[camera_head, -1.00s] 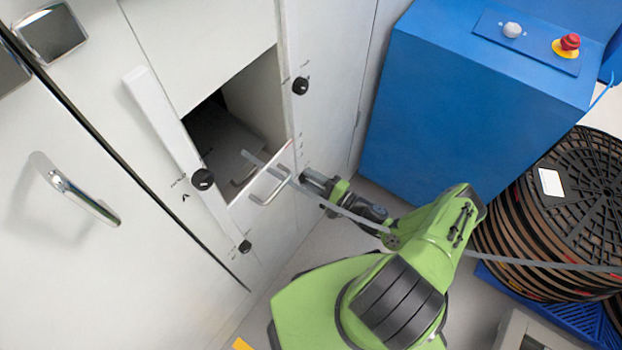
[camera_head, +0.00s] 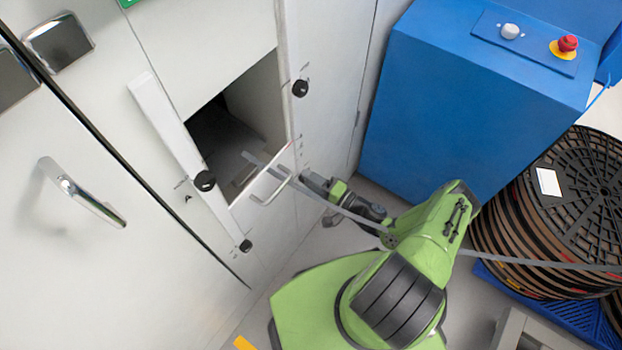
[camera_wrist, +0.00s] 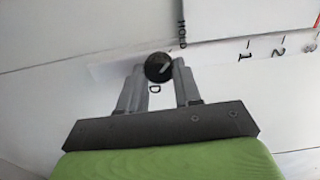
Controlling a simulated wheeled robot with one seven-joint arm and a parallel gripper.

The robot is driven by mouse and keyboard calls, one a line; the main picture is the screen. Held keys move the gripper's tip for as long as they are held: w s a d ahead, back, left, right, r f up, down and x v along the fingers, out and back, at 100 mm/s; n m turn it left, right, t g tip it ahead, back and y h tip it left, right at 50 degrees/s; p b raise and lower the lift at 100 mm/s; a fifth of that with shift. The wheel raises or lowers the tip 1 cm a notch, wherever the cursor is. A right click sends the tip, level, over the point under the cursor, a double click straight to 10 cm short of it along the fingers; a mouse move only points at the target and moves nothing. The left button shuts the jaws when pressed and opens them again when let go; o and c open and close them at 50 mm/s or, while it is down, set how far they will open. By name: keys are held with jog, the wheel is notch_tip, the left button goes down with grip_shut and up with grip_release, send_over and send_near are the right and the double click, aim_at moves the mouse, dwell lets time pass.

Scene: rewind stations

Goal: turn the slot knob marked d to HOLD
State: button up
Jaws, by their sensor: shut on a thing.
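The knob marked D (camera_wrist: 158,67) is round and black, with a light pointer line on its face, in the wrist view. The line seems to point right and slightly up. The letter D is printed just below it, and the word HOLD (camera_wrist: 182,31) stands above and to the right. My gripper (camera_wrist: 159,73) has one finger on each side of the knob and is shut on it. In the head view my gripper (camera_head: 308,181) is at the panel beside the opening's lower right corner, and this knob is hidden there.
Other black knobs sit on the white panel: upper (camera_head: 300,88), left (camera_head: 204,181) and lower (camera_head: 246,246). A pale handle (camera_head: 271,190) juts out near my gripper below the dark opening (camera_head: 235,130). A blue cabinet (camera_head: 460,110) and stacked reels (camera_head: 560,210) stand right.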

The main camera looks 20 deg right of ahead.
jog(key=shift+f, duration=0.1)
jog(key=o, duration=1)
jog(key=shift+o, duration=0.2)
jog(key=p+v, duration=0.1)
jog(key=v, duration=1.5)
